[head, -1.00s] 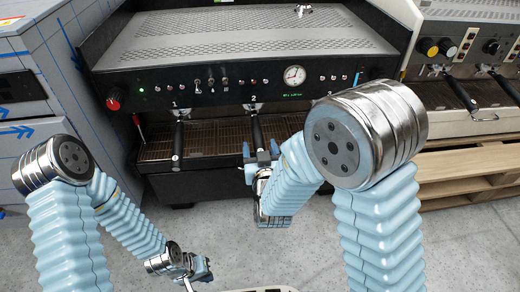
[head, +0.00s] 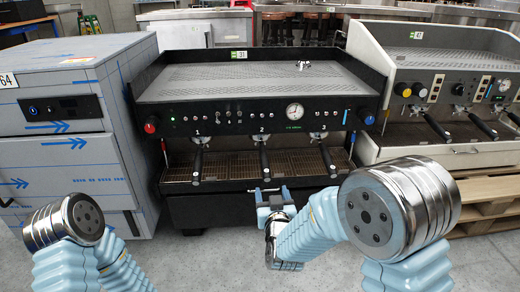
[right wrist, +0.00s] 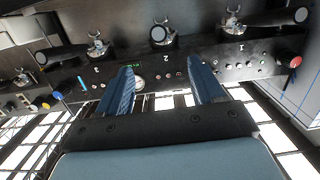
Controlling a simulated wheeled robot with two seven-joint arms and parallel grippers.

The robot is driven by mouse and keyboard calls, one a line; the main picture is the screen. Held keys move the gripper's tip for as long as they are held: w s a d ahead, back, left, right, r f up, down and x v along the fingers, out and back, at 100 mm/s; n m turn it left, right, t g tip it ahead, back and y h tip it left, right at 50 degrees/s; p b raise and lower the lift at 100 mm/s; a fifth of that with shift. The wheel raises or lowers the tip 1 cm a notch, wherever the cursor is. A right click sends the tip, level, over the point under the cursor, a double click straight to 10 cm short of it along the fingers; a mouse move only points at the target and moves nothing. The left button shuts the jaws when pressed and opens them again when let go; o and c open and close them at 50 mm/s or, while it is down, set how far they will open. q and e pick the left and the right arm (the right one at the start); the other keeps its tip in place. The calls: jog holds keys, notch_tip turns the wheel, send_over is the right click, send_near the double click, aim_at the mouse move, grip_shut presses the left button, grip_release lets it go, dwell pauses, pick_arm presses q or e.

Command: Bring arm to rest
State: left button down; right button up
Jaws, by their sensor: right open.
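My right gripper (head: 271,193) is in front of the black espresso machine (head: 262,115), low near its drip tray. In the right wrist view its two blue fingers (right wrist: 165,88) stand apart with nothing between them, so it is open and empty. The right arm (head: 345,215) is bent, with its large silver joint at the lower right. My left arm (head: 75,235) shows only in part at the lower left. Its gripper is outside the head view.
A blue-grey cabinet (head: 70,175) stands left of the machine. A second, cream espresso machine (head: 450,85) stands at the right on a wooden pallet (head: 490,190). A small metal item (head: 303,65) lies on the black machine's top. Grey floor (head: 195,265) is clear between the arms.

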jog(key=s+d+f+g+p, duration=0.2)
jog(key=s+f+g+p, duration=0.15)
jog(key=f, duration=0.45)
jog(key=s+d+f+g+p, duration=0.3)
jog(key=s+f+g, duration=0.15)
jog(key=f, duration=0.25)
jog(key=s+f+m+g+y+p, duration=0.1)
jog(key=s+f+g+p, duration=0.1)
jog(key=s, duration=0.7)
jog(key=s+f+m+g+y+p, duration=0.1)
jog(key=s+f+g+y+p, duration=0.1)
jog(key=s+f+g, duration=0.3)
jog(key=s+g, duration=0.1)
jog(key=s, duration=0.3)
jog(key=shift+s+a+p, duration=0.25)
jog(key=shift+s+p, duration=0.05)
